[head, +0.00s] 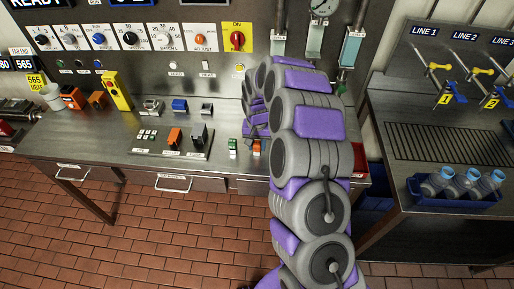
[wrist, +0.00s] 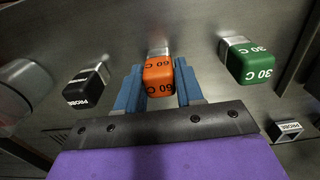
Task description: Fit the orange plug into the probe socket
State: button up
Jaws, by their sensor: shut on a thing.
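The orange plug (wrist: 158,80), marked "60 C", sits between the two blue fingers of my gripper (wrist: 159,88) in the wrist view. The fingers are closed on its sides, and its metal end points away at the top. A black block (wrist: 86,86) with lettering that seems to read "PROBE" is left of the gripper. A small dark open-faced piece (wrist: 286,131) with a white label is at lower right. I cannot tell which is the socket.
A green plug (wrist: 248,62) marked "30 C" is close right of my gripper. The metal bench (head: 100,140) holds a panel with orange and dark blocks (head: 174,137) and a yellow box (head: 116,90). A blue tray (head: 440,203) of bottles stands at right.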

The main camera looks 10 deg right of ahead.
jog(key=c, duration=0.4)
